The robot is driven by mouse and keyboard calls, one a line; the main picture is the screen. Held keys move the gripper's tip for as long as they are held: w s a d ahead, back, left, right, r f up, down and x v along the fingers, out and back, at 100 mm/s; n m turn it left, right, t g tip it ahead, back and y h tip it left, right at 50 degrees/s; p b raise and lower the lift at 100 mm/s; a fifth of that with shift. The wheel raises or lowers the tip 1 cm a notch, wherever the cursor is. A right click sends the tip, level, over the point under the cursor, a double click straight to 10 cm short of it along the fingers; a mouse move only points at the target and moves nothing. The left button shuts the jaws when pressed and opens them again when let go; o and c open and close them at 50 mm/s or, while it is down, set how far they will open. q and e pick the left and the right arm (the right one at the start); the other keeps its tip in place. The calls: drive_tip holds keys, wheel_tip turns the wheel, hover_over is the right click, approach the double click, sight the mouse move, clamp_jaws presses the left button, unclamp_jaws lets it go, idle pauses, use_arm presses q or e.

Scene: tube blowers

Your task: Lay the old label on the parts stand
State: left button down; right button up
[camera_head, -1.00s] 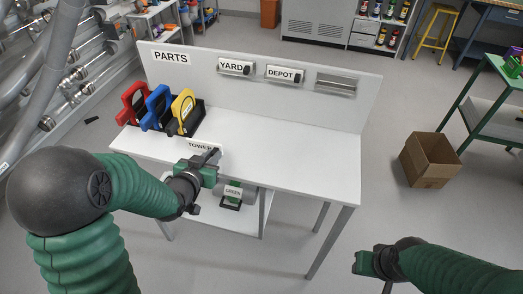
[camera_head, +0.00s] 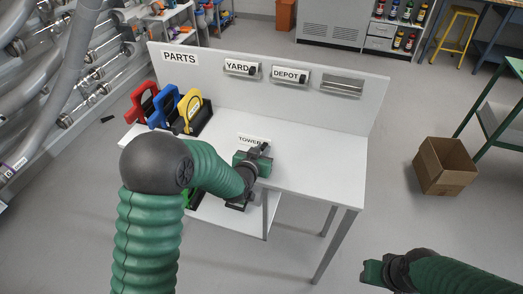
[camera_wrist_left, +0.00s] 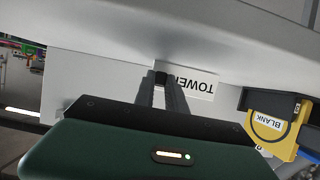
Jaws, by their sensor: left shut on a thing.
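My left gripper (camera_head: 262,150) is shut on the white TOWER label (camera_head: 250,140) by a small dark grip. The gripper is over the front part of the white parts stand (camera_head: 315,165). The left wrist view shows the label (camera_wrist_left: 197,82) upside down, beside the shut fingers (camera_wrist_left: 162,82). I cannot tell whether the label touches the stand's top. The stand's back panel carries a PARTS sign (camera_head: 180,58), a YARD label (camera_head: 240,67), a DEPOT label (camera_head: 289,76) and an empty holder (camera_head: 342,85). My right gripper (camera_head: 372,272) is at the lower right, its fingers unclear.
Red (camera_head: 143,102), blue (camera_head: 165,105) and yellow (camera_head: 192,110) handled pieces stand in a dark rack at the stand's left end. The yellow one reads BLANK (camera_wrist_left: 270,121) in the wrist view. The stand's right top is clear. A cardboard box (camera_head: 443,165) is on the floor.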

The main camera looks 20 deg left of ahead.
use_arm(q)
drive_tip(key=c, duration=1.8)
unclamp_jaws()
drive_tip(key=shift+f, duration=0.15)
drive_tip(key=shift+o, duration=2.1)
drive_tip(key=shift+a, duration=0.65)
drive_tip(key=shift+s+d+r, duration=0.1)
drive_tip(key=shift+s+r, duration=0.05)
drive_tip(key=shift+r, duration=0.05)
drive_tip(key=p+v, duration=0.1)
drive_tip(key=v, duration=1)
drive_tip(key=s+f+g, duration=0.3)
drive_tip(key=s+g, duration=0.2)
drive_tip(key=s, duration=0.5)
drive_tip(key=s+a+f+g, duration=0.1)
drive_tip(key=s+f+g, duration=0.3)
drive_tip(key=s, duration=0.6)
drive_tip(key=shift+g, duration=1)
